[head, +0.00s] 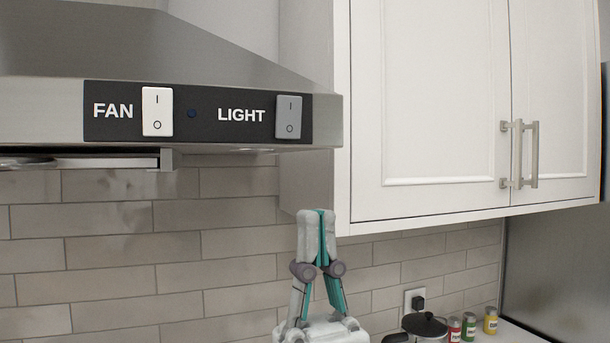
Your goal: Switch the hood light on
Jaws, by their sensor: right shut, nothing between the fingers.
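The hood (220,62) fills the upper left of the head view, with a black control panel on its front edge. The grey light switch (289,117) sits at the panel's right end beside the word LIGHT. The white fan switch (157,111) is at the left beside the word FAN. My left gripper is not in view.
A tiled wall (110,245) lies behind. A lidded pot (424,326), several small jars (470,327) and a wall outlet (414,301) are at lower right.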

